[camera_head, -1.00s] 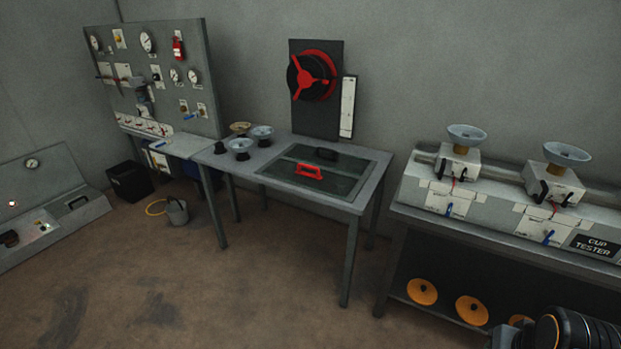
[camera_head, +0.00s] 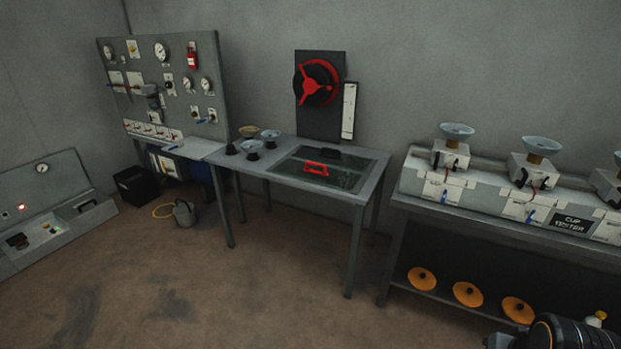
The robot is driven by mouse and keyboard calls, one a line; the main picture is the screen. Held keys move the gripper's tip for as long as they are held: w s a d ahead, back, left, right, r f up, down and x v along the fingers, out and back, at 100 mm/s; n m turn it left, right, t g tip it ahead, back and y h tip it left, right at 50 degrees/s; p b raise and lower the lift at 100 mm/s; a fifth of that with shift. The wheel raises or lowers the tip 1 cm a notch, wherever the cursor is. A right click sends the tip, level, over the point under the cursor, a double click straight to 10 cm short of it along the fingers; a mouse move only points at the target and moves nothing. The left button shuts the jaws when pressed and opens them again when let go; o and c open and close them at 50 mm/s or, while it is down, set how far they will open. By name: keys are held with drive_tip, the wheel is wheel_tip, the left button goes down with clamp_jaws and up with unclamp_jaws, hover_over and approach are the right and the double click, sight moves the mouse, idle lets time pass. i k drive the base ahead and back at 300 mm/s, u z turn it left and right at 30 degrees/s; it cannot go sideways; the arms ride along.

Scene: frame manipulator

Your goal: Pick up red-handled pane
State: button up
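The red-handled pane (camera_head: 339,184) lies in a recess in the top of the grey metal table at mid-picture. Its red handle (camera_head: 316,169) stands up from it. A second, black handle (camera_head: 327,152) sits just behind, toward the back of the recess. Part of my arm shows at the bottom right corner, well apart from the table. My gripper's fingers are not in view.
The grey table (camera_head: 355,194) also holds several suction cups (camera_head: 251,147) on its left. A cup tester bench (camera_head: 480,210) stands at right, with orange discs (camera_head: 467,293) on its lower shelf. A bucket (camera_head: 184,213) and black bin (camera_head: 137,186) stand left. The floor in front is clear.

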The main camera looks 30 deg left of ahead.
sight(316, 172)
drive_tip(key=u, duration=0.75)
drive_tip(key=i, duration=0.5)
drive_tip(key=u, duration=1.15)
drive_tip(key=i, duration=0.75)
drive_tip(key=u, duration=0.35)
drive_tip(key=i, duration=1.3)
drive_tip(key=z, duration=0.65)
drive_tip(key=i, duration=0.55)
drive_tip(key=z, duration=0.25)
